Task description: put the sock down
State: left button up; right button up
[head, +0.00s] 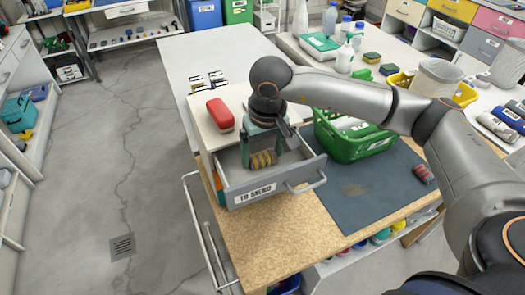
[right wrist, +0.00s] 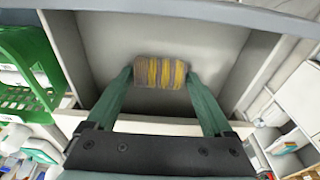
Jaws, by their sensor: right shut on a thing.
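The sock (head: 263,159) is a small roll with yellow and grey-brown stripes. It is inside the open grey drawer (head: 272,187), which has a label reading "10 MENU" and a handle on its front. My right gripper (head: 262,152) reaches down into the drawer and is shut on the sock. In the right wrist view the sock (right wrist: 160,72) sits between the two green fingertips, with the pale drawer floor (right wrist: 165,32) behind it. I cannot tell whether the sock touches the floor. My left gripper is not in view.
A red case (head: 220,115) lies on top of the drawer unit. A green basket (head: 352,140) stands right of the drawer on a dark mat (head: 372,190). A small red and dark item (head: 423,174) lies on the mat's right side. The wooden tabletop (head: 265,237) before the drawer is clear.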

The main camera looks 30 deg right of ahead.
jog(key=o, duration=1.1)
jog(key=r, duration=0.4)
jog(key=s+r, duration=0.1)
jog(key=r, duration=0.7)
jog(key=shift+s+b, duration=0.4)
